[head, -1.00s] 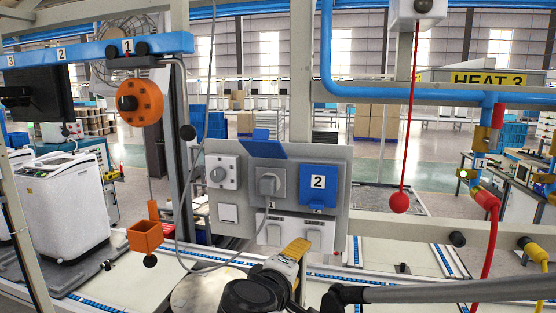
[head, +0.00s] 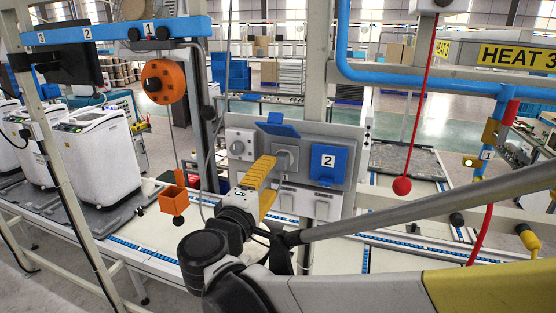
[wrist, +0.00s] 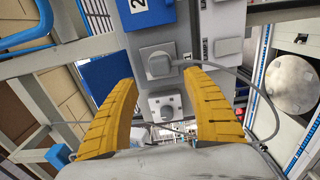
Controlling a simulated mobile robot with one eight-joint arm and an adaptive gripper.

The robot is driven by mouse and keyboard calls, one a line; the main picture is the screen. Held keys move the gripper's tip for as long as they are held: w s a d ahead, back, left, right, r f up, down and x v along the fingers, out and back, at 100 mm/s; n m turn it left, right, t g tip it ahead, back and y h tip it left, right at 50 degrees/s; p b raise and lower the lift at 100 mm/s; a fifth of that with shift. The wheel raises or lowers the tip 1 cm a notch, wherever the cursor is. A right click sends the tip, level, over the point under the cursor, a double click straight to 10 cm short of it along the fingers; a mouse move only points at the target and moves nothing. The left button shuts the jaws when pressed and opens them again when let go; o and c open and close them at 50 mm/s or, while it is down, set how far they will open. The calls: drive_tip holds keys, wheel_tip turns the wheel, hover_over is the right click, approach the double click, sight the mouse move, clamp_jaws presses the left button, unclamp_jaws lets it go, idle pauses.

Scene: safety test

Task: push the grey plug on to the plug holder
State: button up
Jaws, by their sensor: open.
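The grey plug (head: 286,158) sits at the square grey mount under a raised blue flap on the grey panel. I take this mount to be the plug holder; it shows around the plug in the wrist view (wrist: 142,50). The plug (wrist: 159,65) has a grey cable leaving it to the right there. I cannot tell how far the plug is seated. My gripper (head: 270,180) has yellow fingers and is just in front of the panel, left of and below the plug. In the wrist view my gripper (wrist: 158,80) is open and empty, with the plug ahead between the fingertips.
A blue cover marked 2 (head: 327,162) is right of the plug. The raised blue flap (head: 277,124) juts out above it. White switches (head: 308,201) are below. An orange box (head: 174,200) hangs left; a red ball (head: 402,186) hangs right on a cord.

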sight(279, 165)
drive_tip(key=x, duration=0.8)
drive_tip(key=shift+w+d+b, duration=0.15)
drive_tip(key=shift+w+b, duration=0.15)
drive_tip(key=shift+w, duration=0.1)
drive_tip(key=shift+f+b, duration=0.1)
drive_tip(key=shift+b, duration=0.25)
idle(0.8)
drive_tip(key=shift+s, duration=0.1)
clamp_jaws()
drive_tip(key=shift+s, duration=0.15)
drive_tip(key=shift+v, duration=2.85)
